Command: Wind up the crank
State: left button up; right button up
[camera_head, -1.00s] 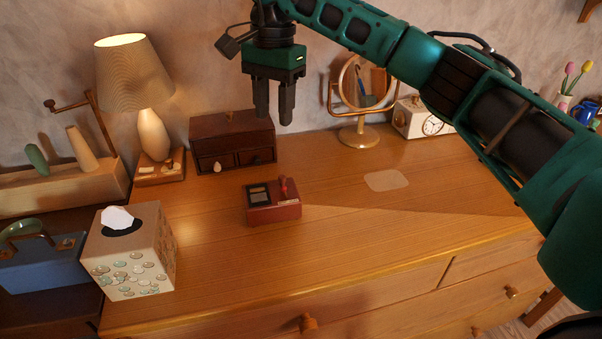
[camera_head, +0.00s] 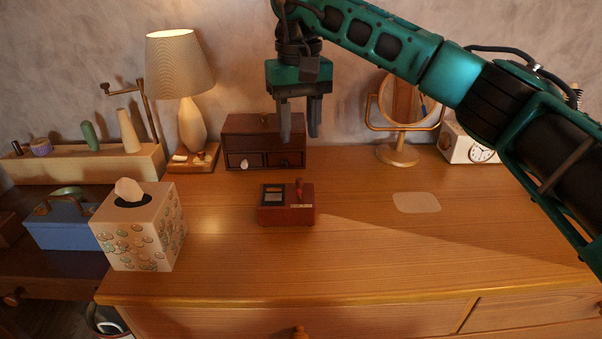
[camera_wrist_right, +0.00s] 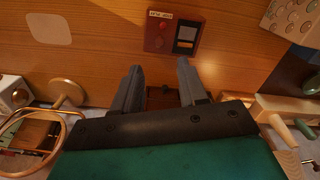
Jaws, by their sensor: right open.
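A small red box (camera_head: 286,214) with a dark panel and a small red upright knob or handle (camera_head: 299,189) on its top sits on the wooden dresser top. It also shows in the right wrist view (camera_wrist_right: 157,49), beyond my fingertips. My right gripper (camera_head: 299,138) is open and empty, pointing down above and behind the box, in front of the small dark drawer chest. In the right wrist view its two fingers (camera_wrist_right: 160,72) are apart with nothing between them. A crank arm is not clearly made out. My left gripper is not in view.
A dark drawer chest (camera_head: 262,146), a lamp (camera_head: 191,127), a round mirror (camera_head: 398,153) and a clock (camera_head: 463,149) stand at the back. A tissue box (camera_head: 143,235) and blue case (camera_head: 68,228) are at left.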

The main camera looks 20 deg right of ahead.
aim_at(300, 179)
notch_tip(300, 179, down, 9)
jog(key=shift+f+b, duration=0.2)
jog(key=shift+b, duration=0.55)
jog(key=shift+c, duration=0.2)
grip_shut()
